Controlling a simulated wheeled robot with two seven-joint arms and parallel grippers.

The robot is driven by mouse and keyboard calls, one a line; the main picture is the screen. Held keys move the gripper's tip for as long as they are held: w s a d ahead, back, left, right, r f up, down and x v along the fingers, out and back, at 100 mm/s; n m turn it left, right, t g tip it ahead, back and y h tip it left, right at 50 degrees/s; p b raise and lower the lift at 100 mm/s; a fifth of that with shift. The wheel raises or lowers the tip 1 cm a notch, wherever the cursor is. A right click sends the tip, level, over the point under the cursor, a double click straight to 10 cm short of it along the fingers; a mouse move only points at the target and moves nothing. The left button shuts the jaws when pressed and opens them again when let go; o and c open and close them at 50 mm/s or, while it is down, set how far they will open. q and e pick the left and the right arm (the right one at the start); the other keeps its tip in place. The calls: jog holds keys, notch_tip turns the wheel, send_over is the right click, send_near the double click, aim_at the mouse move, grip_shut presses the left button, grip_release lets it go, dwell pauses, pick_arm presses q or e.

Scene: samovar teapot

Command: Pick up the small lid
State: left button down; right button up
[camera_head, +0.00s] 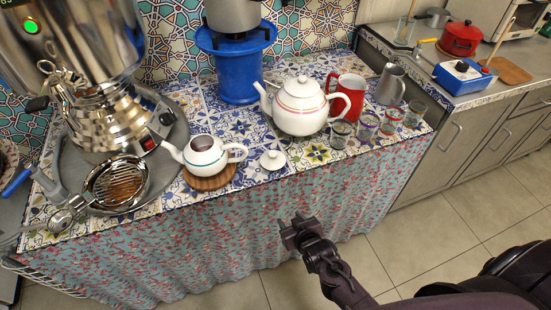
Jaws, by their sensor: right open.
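The small white lid (272,160) lies on the patterned tile counter, between the small teapot and the larger white teapot. The small white teapot (206,154) stands open on a round wooden trivet (211,183), left of the lid. The larger white teapot (299,106) stands behind and to the right of the lid with its own lid on. My right gripper (292,226) is open and empty, in front of the counter and below the lid in the picture, apart from it. My left gripper is not in view.
A steel samovar (104,104) and a strainer (117,185) fill the counter's left side. A red pitcher (348,96), a metal jug (390,84) and several glasses (341,133) stand right of the large teapot. A floral cloth (230,230) hangs from the counter's front edge.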

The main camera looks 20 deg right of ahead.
aim_at(274, 157)
jog(key=w+r+t, duration=0.1)
jog(key=r, duration=0.4)
jog(key=w+r+t, duration=0.1)
jog(key=w+r, duration=0.1)
jog(key=r, duration=0.3)
jog(key=w+r+t, duration=0.2)
jog(key=r, duration=0.3)
jog(key=shift+w+a+r+m, duration=0.15)
jog(key=shift+w+a+m, duration=0.1)
jog(key=shift+m, duration=0.15)
jog(key=shift+w+r+t, duration=0.1)
jog(key=shift+r+t, duration=0.05)
jog(key=shift+t, duration=0.15)
jog(key=shift+w+d+r+t, duration=0.1)
jog(key=shift+w+r+t, duration=0.05)
jog(key=shift+w+t, duration=0.4)
jog(key=shift+w, duration=0.25)
jog(key=w, duration=0.4)
jog(key=w+a, duration=0.1)
jog(key=w, duration=0.2)
jog(key=shift+f+p, duration=0.35)
jog(key=shift+f, duration=0.05)
jog(key=shift+s, duration=0.1)
grip_shut()
